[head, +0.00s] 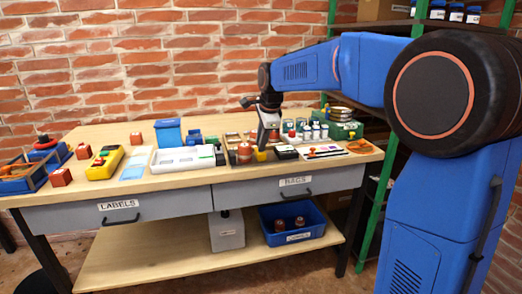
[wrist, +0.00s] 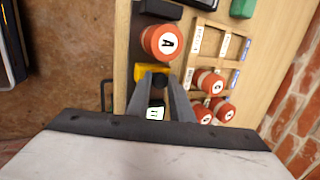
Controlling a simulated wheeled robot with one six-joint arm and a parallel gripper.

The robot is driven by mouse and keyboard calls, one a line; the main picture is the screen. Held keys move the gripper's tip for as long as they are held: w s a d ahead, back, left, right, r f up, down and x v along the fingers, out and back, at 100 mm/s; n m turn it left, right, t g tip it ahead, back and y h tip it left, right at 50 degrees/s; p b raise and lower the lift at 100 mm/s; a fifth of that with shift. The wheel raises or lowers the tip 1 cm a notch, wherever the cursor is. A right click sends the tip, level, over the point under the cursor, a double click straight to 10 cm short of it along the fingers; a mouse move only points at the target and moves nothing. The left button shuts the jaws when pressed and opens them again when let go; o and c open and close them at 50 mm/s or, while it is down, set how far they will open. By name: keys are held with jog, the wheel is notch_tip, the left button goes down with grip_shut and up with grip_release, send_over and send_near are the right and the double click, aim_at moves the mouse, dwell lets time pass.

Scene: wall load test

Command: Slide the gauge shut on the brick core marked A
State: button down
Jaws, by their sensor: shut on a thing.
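The brick core marked A (wrist: 163,43) is a red-brown cylinder with a white label on its end. In the head view the core (head: 244,153) stands near the bench's front edge. A yellow block (wrist: 141,73), seemingly the gauge's sliding jaw, is right beside it. A dark bar (wrist: 160,9), perhaps the fixed jaw, lies on the core's far side. My gripper (wrist: 161,80) is shut on the yellow block, and the block also shows in the head view (head: 261,155). I cannot tell whether yellow block and core touch. My fingers hide part of the block.
A wooden rack (wrist: 209,45) with several red cores stands right of my gripper. A black piece with a white label (wrist: 155,111) lies behind my fingers. A white tray (head: 184,160) is to the left. The bench's front edge is close.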

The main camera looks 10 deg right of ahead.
jog(key=shift+a, duration=0.6)
jog(key=shift+w+a, duration=0.1)
jog(key=shift+a, duration=0.6)
jog(key=c, duration=1.6)
grip_release()
jog(key=shift+f, duration=0.1)
jog(key=shift+c, duration=0.2)
notch_tip(320, 180, up, 7)
